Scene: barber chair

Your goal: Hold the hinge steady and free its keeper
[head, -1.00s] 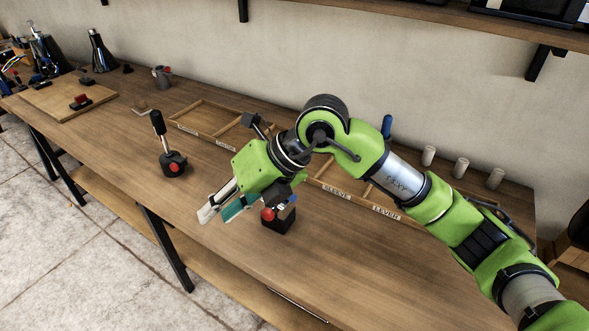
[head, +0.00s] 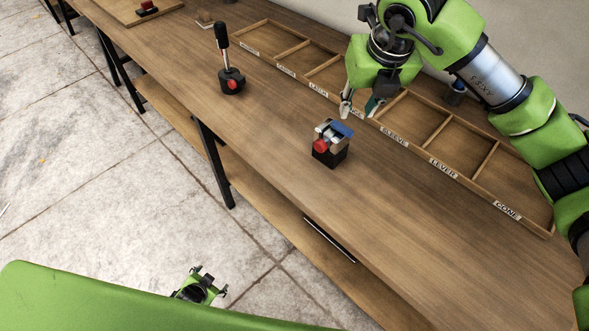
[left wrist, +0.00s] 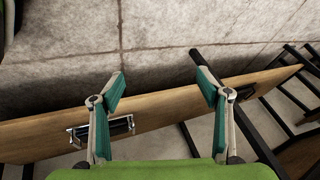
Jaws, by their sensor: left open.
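A small black block with a red knob, metal parts and a blue plate on top (head: 331,146) stands on the bench. It appears to be the hinge in its holder; I cannot make out the keeper separately. My right gripper (head: 358,108) hangs beyond the block, near the tray's front edge. Its fingers are apart with nothing visible between them, and it does not touch the block. My left gripper (head: 208,283) shows small at the bottom of the head view, over the floor in front of the bench. In the left wrist view its fingers (left wrist: 160,88) are spread and empty.
A labelled wooden compartment tray (head: 398,138) runs along the back of the bench; the compartments I can see look empty. A black base with an upright handle and red knob (head: 231,82) stands to the left. The bench right of the block is clear.

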